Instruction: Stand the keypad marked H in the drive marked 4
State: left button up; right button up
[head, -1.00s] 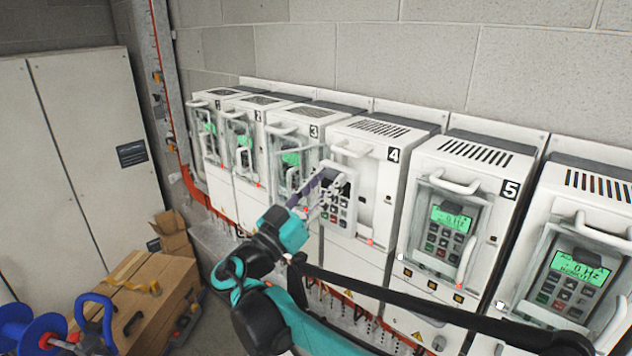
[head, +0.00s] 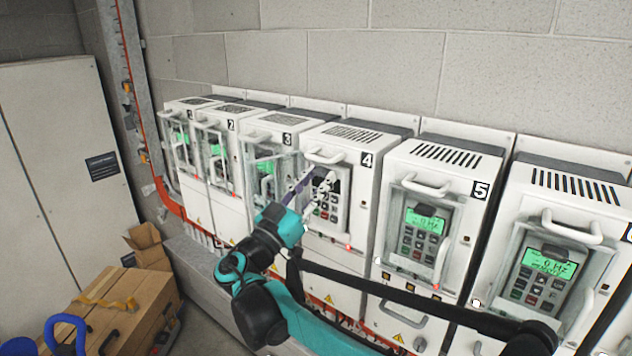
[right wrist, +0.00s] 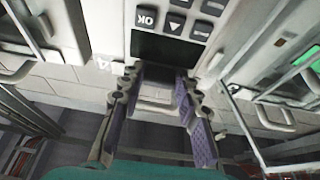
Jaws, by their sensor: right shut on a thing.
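My right gripper (head: 324,184) is shut on the keypad (head: 329,212) near its upper end, at the front of the drive marked 4 (head: 362,190). The keypad is grey with dark and red keys and a dark, unlit screen, and stands roughly upright at the drive's recess. I cannot tell whether it is fully seated. Its H mark cannot be made out. In the right wrist view the keypad (right wrist: 172,28) shows upside down, its screen end between the purple-padded fingers (right wrist: 160,85). The drive's white handle (right wrist: 157,103) shows beyond the fingers. My left gripper is not in view.
The drive marked 3 (head: 287,139) is close on the left and the drive marked 5 (head: 480,189) on the right; both have clear covers with handles and lit green screens.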

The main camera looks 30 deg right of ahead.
jog(key=shift+s+a, duration=0.1)
jog(key=shift+s, duration=0.1)
jog(key=shift+w, duration=0.1)
jog(key=shift+w+d, duration=0.3)
jog(key=shift+d, duration=0.4)
jog(key=shift+w+d, duration=0.3)
jog(key=shift+d, duration=0.35)
jog(key=shift+f+b, duration=0.15)
jog(key=shift+b, duration=0.15)
notch_tip(320, 180, down, 2)
jog(key=shift+f+b, duration=0.2)
jog(key=shift+b, duration=0.75)
jog(key=o, duration=1.1)
jog(key=shift+o, duration=0.2)
